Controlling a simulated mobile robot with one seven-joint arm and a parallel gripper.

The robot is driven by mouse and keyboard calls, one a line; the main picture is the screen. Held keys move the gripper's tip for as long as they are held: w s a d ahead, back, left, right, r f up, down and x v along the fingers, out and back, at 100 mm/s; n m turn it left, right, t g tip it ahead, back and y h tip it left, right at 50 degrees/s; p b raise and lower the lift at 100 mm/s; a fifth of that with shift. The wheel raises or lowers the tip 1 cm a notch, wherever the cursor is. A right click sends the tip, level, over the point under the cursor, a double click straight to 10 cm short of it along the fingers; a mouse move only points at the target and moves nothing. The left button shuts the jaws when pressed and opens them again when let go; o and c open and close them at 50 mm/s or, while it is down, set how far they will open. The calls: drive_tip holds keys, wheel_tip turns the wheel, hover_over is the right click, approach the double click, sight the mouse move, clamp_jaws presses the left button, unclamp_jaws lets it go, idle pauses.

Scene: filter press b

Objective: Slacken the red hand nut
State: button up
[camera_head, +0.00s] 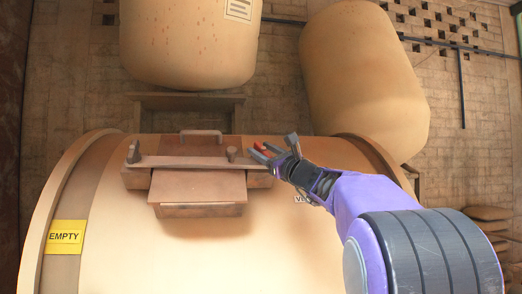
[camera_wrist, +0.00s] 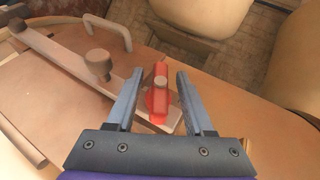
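The red hand nut (camera_wrist: 160,88) sits on a bolt at the right end of the metal crossbar (camera_wrist: 72,66) in the wrist view. My gripper (camera_wrist: 156,76) is open, with one finger on each side of the nut; gaps show between both fingers and the nut. In the head view, a bit of the red nut (camera_head: 259,146) shows by the tips of my gripper (camera_head: 265,154), at the right end of the crossbar (camera_head: 190,161). Whether the fingers are level with the nut in height is hard to tell.
The crossbar lies over a brown hatch (camera_head: 198,187) with a handle (camera_head: 201,134) behind it, on a large tan vessel (camera_head: 110,250) with a yellow EMPTY label (camera_head: 65,237). A knob (camera_wrist: 98,63) stands on the bar. Two tan tanks (camera_head: 190,40) (camera_head: 362,75) stand behind.

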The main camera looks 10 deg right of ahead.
clamp_jaws()
drive_tip(key=n+g+y, duration=0.2)
drive_tip(key=n, duration=0.1)
drive_tip(key=shift+r+n+g+y, duration=0.1)
drive_tip(key=shift+n+g+y, duration=0.2)
drive_tip(key=shift+g+y, duration=0.1)
drive_tip(key=shift+n+g+y, duration=1.2)
drive_tip(key=shift+n+g, duration=0.9)
drive_tip(key=shift+a, duration=0.1)
unclamp_jaws()
